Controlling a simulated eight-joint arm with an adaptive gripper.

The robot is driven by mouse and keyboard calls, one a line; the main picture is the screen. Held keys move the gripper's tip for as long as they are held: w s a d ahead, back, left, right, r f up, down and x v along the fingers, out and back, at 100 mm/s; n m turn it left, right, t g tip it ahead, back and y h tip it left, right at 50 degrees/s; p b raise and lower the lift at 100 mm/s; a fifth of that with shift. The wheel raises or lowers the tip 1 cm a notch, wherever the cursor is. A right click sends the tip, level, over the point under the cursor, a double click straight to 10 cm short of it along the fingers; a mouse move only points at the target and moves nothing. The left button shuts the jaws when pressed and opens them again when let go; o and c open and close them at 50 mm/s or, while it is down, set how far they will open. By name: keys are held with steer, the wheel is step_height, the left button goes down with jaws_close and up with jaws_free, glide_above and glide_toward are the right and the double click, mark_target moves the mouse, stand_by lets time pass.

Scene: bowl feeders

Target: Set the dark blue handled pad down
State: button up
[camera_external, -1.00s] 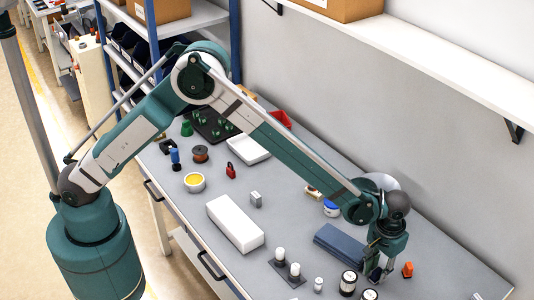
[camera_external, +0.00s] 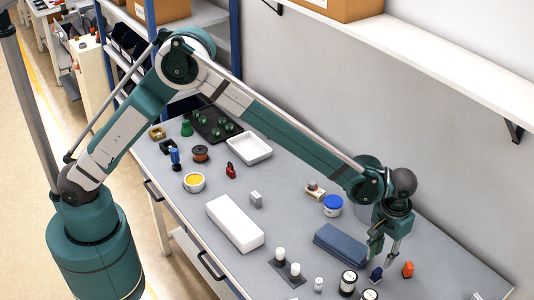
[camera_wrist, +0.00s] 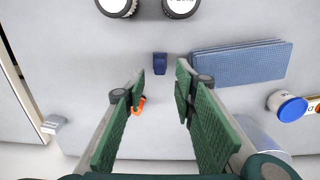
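The dark blue handled pad (camera_external: 376,274) rests on the grey table, near the front right. In the wrist view it (camera_wrist: 160,63) lies just beyond my fingertips, roughly in line with the gap between them. My gripper (camera_external: 384,254) is above the table, just up from the pad and apart from it. In the wrist view my gripper (camera_wrist: 164,82) is open, with nothing between its green fingers.
An orange handled piece (camera_external: 407,270) stands right of the pad, partly hidden by a finger in the wrist view. A folded blue cloth (camera_external: 340,246) lies to the left. Black-and-white jars (camera_external: 348,283) stand in front. The table's right end (camera_external: 455,275) is mostly clear.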

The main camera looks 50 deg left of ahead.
mark_target(373, 264)
steer(key=shift+r, duration=2.25)
steer(key=w+a+r+t, duration=0.1)
steer(key=a+r, duration=0.6)
steer(key=a, duration=0.3)
steer(key=a+r, duration=0.7)
steer(key=a, duration=0.2)
steer(key=s+a+r+t+h, duration=0.1)
steer(key=s+a+r, duration=0.25)
steer(key=a, duration=0.55)
steer(key=s+a+r+t, duration=0.15)
steer(key=a+r, duration=0.25)
steer(key=a, duration=0.5)
steer(key=s+a+r+t, duration=0.1)
steer(key=s+a, duration=0.5)
steer(key=a, duration=0.2)
steer(key=s+a+r+t, duration=0.1)
steer(key=s+a+r, duration=0.1)
steer(key=s+a, duration=0.5)
steer(key=s+a+f+t+y, duration=0.1)
steer(key=s+a+f, duration=0.4)
steer(key=s+a, duration=0.5)
steer(key=a, duration=0.2)
steer(key=shift+s+a+t, duration=0.3)
steer(key=shift+s+t, duration=0.05)
steer(key=shift+f, duration=0.1)
